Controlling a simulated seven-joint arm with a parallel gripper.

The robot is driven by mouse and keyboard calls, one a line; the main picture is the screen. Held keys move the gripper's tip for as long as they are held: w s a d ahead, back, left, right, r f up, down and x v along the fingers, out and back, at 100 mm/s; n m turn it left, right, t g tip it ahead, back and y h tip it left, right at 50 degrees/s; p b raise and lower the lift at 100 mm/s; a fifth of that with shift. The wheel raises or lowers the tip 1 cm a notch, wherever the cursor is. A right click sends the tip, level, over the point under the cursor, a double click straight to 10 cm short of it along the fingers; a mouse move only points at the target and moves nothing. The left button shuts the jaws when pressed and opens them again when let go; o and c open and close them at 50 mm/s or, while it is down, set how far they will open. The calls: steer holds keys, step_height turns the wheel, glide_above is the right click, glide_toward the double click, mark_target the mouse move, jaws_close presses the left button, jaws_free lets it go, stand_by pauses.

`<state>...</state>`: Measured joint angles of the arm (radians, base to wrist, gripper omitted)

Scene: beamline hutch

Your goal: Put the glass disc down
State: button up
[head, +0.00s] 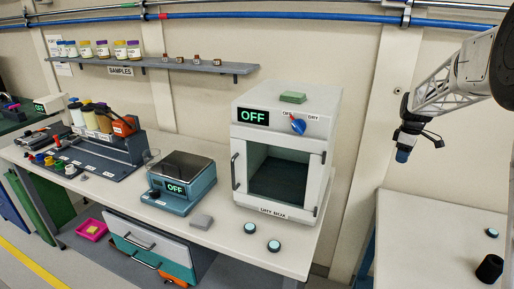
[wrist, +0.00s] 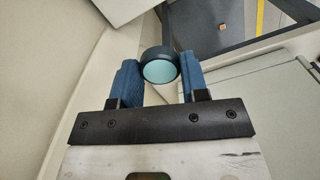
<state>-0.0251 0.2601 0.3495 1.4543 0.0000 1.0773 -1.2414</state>
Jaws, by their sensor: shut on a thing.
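My gripper (wrist: 158,72) is shut on a round glass disc (wrist: 159,66) with a dark rim and a pale teal face. The disc sits between the blue finger pads at their tips. In the head view, my gripper (head: 402,154) hangs in the air at the right, above the right-hand table (head: 425,232) and clear of surfaces. The held disc cannot be made out there.
Similar dark-rimmed discs lie on the main bench (head: 250,228) (head: 274,246) and on the right-hand table (head: 492,233), near a black cylinder (head: 489,268). A white cabinet (head: 322,128) reading OFF and a scale (head: 180,180) stand on the bench. The right-hand table is mostly clear.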

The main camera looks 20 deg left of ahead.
steer(key=w+a+r+m, duration=0.2)
steer(key=a+r, duration=1)
steer(key=r, duration=0.4)
steer(key=s+a+r, duration=0.2)
steer(key=a+r, duration=0.2)
steer(key=a, duration=0.3)
steer(key=s+a+r, duration=0.3)
steer(key=a+r, duration=0.1)
steer(key=a, duration=0.3)
steer(key=s+a+r, duration=0.3)
steer(key=a, duration=0.5)
steer(key=shift+r, duration=0.4)
steer(key=s+a+f+n, duration=0.1)
steer(key=s+a+n, duration=0.2)
steer(key=s+a, duration=0.65)
steer(key=s+a+f+n, duration=0.1)
steer(key=s+a+n, duration=0.1)
steer(key=s+a, duration=0.8)
steer(key=s+a+f+n, duration=0.4)
steer(key=s+f, duration=0.4)
steer(key=f, duration=0.4)
steer(key=s+a+f+n, duration=0.5)
steer(key=s+f, duration=0.3)
steer(key=f, duration=0.4)
steer(key=s+a+f+n, duration=0.4)
steer(key=s+f+n, duration=0.3)
steer(key=f, duration=0.5)
steer(key=shift+s+a+f, duration=0.3)
steer(key=shift+s+f, duration=0.1)
steer(key=shift+s, duration=0.05)
